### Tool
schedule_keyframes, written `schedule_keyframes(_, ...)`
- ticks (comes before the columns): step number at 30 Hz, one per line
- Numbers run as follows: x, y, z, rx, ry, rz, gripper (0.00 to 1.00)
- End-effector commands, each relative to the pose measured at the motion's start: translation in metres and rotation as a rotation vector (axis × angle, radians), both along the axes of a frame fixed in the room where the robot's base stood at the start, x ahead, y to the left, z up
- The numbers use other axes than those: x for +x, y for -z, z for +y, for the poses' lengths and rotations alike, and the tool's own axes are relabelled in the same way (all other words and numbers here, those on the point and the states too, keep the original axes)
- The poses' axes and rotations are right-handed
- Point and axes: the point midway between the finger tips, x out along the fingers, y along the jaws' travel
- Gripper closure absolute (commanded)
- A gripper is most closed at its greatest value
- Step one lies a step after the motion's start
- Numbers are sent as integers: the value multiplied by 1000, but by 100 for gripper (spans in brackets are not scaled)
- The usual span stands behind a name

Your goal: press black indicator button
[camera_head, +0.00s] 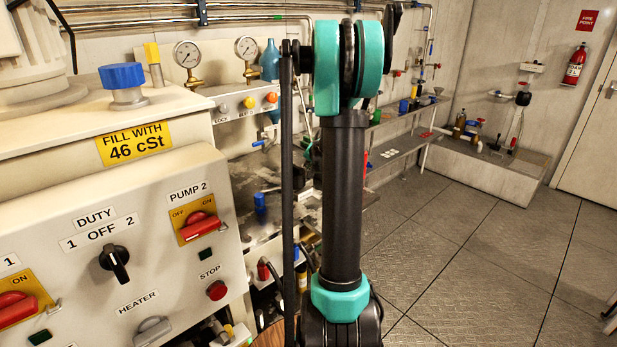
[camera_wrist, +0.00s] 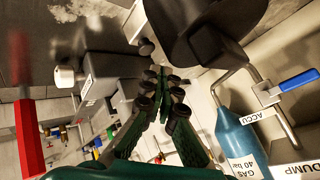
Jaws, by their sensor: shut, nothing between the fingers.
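The dark grey one may be the black indicator button; I cannot confirm this, as the label below is too small to read. In the wrist view my gripper (camera_wrist: 163,73) is shut and empty, its fingertips in front of a grey box and dark round knobs (camera_wrist: 145,47). I cannot tell whether the tips touch anything. My arm hides the gripper in the head view.
A panel (camera_head: 148,205) with a black DUTY switch (camera_head: 115,263) and red STOP button (camera_head: 216,290) stands at left. In the wrist view, a blue gas bottle (camera_wrist: 240,143) and blue handle (camera_wrist: 299,80) are at right, a red handle (camera_wrist: 28,135) at left. Floor at right is clear.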

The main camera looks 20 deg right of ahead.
Motion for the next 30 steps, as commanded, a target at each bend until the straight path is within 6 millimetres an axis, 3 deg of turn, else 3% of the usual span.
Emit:
schedule_keyframes(13, 0, -39, 0, 0, 0, 0, 100)
schedule_keyframes(30, 0, -43, 0, 0, 0, 0, 100)
